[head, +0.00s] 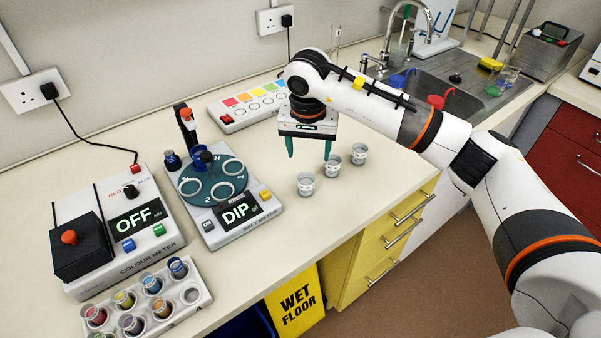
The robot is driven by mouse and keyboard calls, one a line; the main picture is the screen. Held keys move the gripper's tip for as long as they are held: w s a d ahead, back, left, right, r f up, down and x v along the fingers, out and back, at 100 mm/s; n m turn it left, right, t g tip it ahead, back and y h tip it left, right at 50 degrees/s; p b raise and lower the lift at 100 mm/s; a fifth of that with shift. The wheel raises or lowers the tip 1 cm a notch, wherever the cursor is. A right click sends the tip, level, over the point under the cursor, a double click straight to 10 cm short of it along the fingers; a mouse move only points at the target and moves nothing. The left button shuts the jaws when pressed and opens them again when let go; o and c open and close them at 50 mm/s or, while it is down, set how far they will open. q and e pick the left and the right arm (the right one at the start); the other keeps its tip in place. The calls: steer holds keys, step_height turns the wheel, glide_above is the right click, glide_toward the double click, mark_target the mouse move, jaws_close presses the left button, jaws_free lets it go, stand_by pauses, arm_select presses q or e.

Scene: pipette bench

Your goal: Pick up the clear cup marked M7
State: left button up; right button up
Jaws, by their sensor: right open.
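Three small clear cups stand upright in a slanting row on the bench: a near-left cup (306,185), a middle cup (333,166) and a right cup (359,154). Each has dark marking on its side, too small to read, so I cannot tell which is M7. My right gripper (309,152) points down with its two green fingers apart and nothing between them. In the picture it is just above and behind the near-left and middle cups, with its right fingertip close to the middle cup's rim. I cannot tell if they touch. My left gripper is out of view.
Left of the cups is a salt meter (239,224) with a round dial plate. Further left are a colour meter (130,235) and a rack (202,296) of coloured cups. A colour-patch panel (247,105) lies behind, a sink (455,85) at the back right. Bench around the cups is clear.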

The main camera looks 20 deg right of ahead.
steer(key=p, duration=0.2)
glide_toward(306, 180)
steer(key=s+f, duration=0.2)
steer(key=f+p, duration=0.1)
steer(key=w+f, duration=0.1)
steer(key=f, duration=0.1)
steer(key=shift+f+p, duration=0.1)
steer(key=shift+p, duration=0.3)
steer(key=shift+w+d+f, duration=0.1)
steer(key=shift+w+f, duration=0.05)
steer(key=shift+f, duration=0.4)
steer(key=shift+w+f, duration=0.1)
steer(key=shift+f, duration=0.65)
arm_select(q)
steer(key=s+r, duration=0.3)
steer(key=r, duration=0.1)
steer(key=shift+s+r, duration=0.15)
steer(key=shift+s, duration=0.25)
arm_select(e)
steer(key=c, duration=1.1)
